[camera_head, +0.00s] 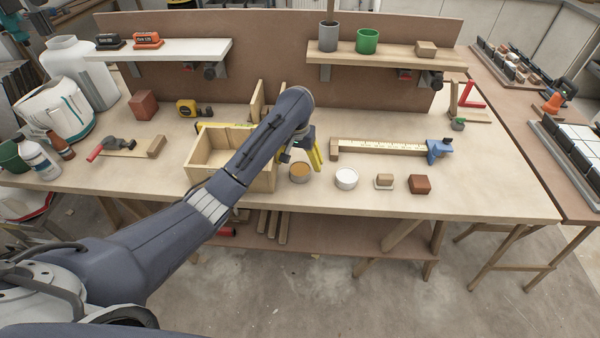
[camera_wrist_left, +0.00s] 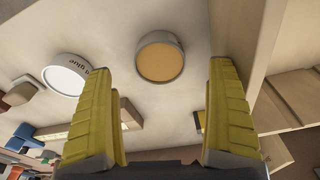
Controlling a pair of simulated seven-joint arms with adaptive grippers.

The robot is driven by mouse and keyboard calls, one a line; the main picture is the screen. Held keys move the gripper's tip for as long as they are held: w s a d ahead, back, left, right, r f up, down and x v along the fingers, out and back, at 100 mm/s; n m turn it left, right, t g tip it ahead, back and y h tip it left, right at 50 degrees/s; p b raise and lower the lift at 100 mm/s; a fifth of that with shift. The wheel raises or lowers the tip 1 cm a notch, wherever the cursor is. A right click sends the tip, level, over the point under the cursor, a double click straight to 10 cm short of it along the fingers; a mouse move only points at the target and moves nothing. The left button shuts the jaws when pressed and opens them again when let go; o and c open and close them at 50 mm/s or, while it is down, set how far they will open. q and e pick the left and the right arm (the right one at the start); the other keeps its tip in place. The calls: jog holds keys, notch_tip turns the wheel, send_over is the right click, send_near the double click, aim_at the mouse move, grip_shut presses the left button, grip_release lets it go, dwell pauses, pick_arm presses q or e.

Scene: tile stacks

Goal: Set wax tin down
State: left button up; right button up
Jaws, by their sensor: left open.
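The wax tin (camera_head: 300,172), a round grey tin with an amber top, stands upright on the bench just right of the wooden box. In the left wrist view the wax tin (camera_wrist_left: 160,60) shows whole, ahead of the gap between the yellow fingers, with bare bench around it. My left gripper (camera_head: 314,154) is open and empty, partly hidden behind my own arm in the head view. Its spread fingers (camera_wrist_left: 162,80) show clearly in the left wrist view, apart from the tin. My right gripper is not in view.
The open wooden box (camera_head: 200,172) stands close left of the tin. A white glue tin (camera_head: 346,178), a small tan block (camera_head: 384,181) and a red-brown block (camera_head: 420,184) sit to the right. A ruler-like bar (camera_head: 385,147) lies behind them. Bench front right is clear.

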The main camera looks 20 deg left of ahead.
aim_at(300, 169)
pick_arm(q)
jog(key=shift+w+f, duration=0.15)
jog(key=shift+f, duration=1.2)
jog(key=shift+w+f, duration=0.15)
jog(key=shift+f, duration=1.2)
jog(key=c, duration=1.6)
jog(key=shift+r, duration=0.1)
